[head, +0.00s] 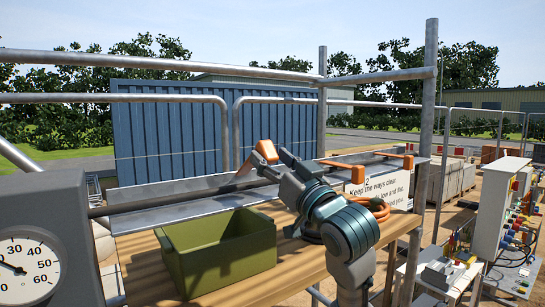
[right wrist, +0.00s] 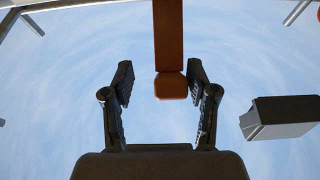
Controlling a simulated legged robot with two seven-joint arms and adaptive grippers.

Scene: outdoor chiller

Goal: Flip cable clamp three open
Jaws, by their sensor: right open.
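Orange clamps sit along a grey metal cable tray (head: 190,190). One orange clamp (head: 264,152) is tilted up at the middle of the tray. Two others, a middle clamp (head: 345,165) and a right clamp (head: 397,156), lie flat across the tray. I cannot read which is number three. My right gripper (head: 275,164) is at the tilted clamp, partly in front of its lower part. In the right wrist view an orange clamp bar (right wrist: 170,50) reaches down to between the open fingers (right wrist: 162,92), with gaps on both sides. My left gripper is not in view.
A green open box (head: 220,255) stands on the wooden bench (head: 150,270) left of my right arm. A gauge (head: 30,265) is at the left. Orange cable (head: 375,207) and a sign (head: 385,190) are right of my arm. Scaffold poles (head: 430,100) frame the tray.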

